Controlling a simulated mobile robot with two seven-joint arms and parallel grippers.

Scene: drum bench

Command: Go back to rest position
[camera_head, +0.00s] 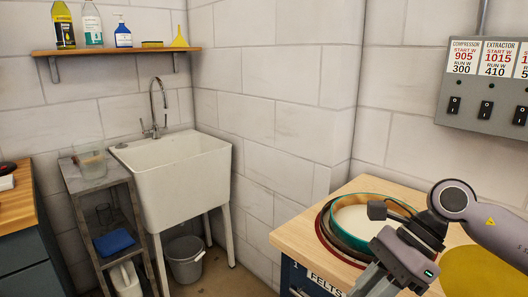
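My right arm comes in from the right, over the wooden bench (300,240). Its gripper (368,284) points down and to the left, beside the near side of the round drum pieces. Its lower end runs to the bottom edge of the picture, and I cannot make out whether the fingers are open or shut. My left gripper is not in view.
On the bench, a green hoop (338,238) and a dark red hoop (321,237) surround a pale round surface (355,217). A yellow disc (485,275) lies nearer. A sink (180,175), shelf stand (95,180) and bucket (186,262) stand left. A switch box (480,90) hangs right.

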